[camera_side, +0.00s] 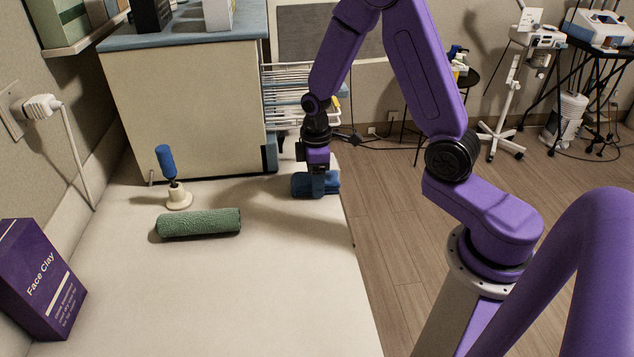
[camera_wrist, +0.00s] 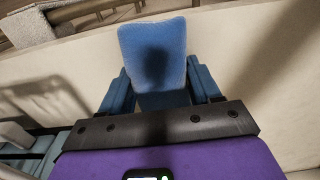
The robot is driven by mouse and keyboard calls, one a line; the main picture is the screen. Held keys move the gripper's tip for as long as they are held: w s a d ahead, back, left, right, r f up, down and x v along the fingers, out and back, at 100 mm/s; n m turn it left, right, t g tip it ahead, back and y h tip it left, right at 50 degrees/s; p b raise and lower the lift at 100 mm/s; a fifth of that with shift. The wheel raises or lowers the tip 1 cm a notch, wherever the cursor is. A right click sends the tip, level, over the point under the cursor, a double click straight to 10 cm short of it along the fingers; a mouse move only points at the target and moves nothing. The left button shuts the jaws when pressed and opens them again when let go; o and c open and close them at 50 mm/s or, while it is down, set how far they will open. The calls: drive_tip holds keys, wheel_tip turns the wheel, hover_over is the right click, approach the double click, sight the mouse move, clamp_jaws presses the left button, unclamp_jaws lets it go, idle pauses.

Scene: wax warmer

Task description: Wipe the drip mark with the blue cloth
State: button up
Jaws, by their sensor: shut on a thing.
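The blue cloth (camera_side: 330,183) is a small folded pad at the far right edge of the white table, in front of the cabinet. My gripper (camera_side: 317,190) points down over it and is shut on it. In the wrist view the cloth (camera_wrist: 155,60) sits between the two blue fingers of my gripper (camera_wrist: 162,90), with a dark shadow across it. I cannot tell in either view whether the cloth is pressed on the table or just above it. No drip mark can be made out in either view.
A green rolled towel (camera_side: 199,223) lies mid-table. A blue-handled tool on a cream base (camera_side: 178,198) stands behind it. A purple Face Clay box (camera_side: 42,280) is at the left. The cabinet (camera_side: 185,110) blocks the back. The table's front is clear; its right edge drops off.

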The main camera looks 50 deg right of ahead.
drive_tip(key=shift+w+d, duration=1.2)
drive_tip(key=shift+s, duration=0.1)
drive_tip(key=shift+s+a, duration=2)
drive_tip(key=shift+a, duration=0.05)
drive_tip(key=shift+r, duration=3.55)
